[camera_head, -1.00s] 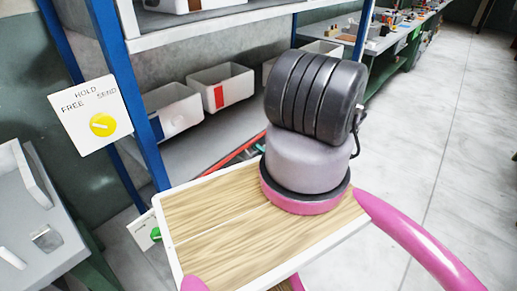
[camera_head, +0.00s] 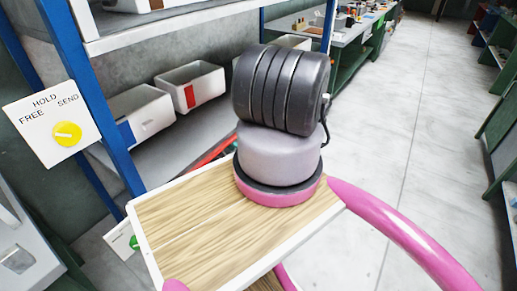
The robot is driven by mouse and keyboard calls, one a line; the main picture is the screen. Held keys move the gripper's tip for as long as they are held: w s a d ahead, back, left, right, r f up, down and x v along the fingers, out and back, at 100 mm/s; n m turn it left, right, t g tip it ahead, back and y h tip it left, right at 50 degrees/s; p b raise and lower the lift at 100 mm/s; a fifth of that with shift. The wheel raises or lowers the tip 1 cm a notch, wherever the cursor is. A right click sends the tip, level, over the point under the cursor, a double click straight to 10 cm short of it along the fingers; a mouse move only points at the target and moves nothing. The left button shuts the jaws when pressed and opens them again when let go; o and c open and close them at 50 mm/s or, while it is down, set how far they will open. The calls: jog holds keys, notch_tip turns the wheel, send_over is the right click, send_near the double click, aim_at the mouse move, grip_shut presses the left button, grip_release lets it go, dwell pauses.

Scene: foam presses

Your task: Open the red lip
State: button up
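No press and no part that I can be sure is the red lip shows. A narrow red strip (camera_head: 217,149) lies low behind the wooden top, beside the shelf rack. It is mostly hidden by my own body, and I cannot tell what it belongs to. My gripper is not in view. The dark ribbed drum and grey cylinder with a pink base in the middle look like parts of my own arm.
A blue-posted shelf rack (camera_head: 86,95) holds a white bin with a red patch (camera_head: 208,82) and one with a blue patch (camera_head: 152,112). A HOLD/FREE/SEND panel (camera_head: 40,101) with a yellow knob (camera_head: 67,134) is at left. Clear floor (camera_head: 400,150) lies right.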

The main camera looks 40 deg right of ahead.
jog(key=s+d, duration=0.7)
jog(key=d, duration=0.2)
jog(key=shift+s+d, duration=0.3)
jog(key=shift+d, duration=0.05)
jog(key=shift+d, duration=0.1)
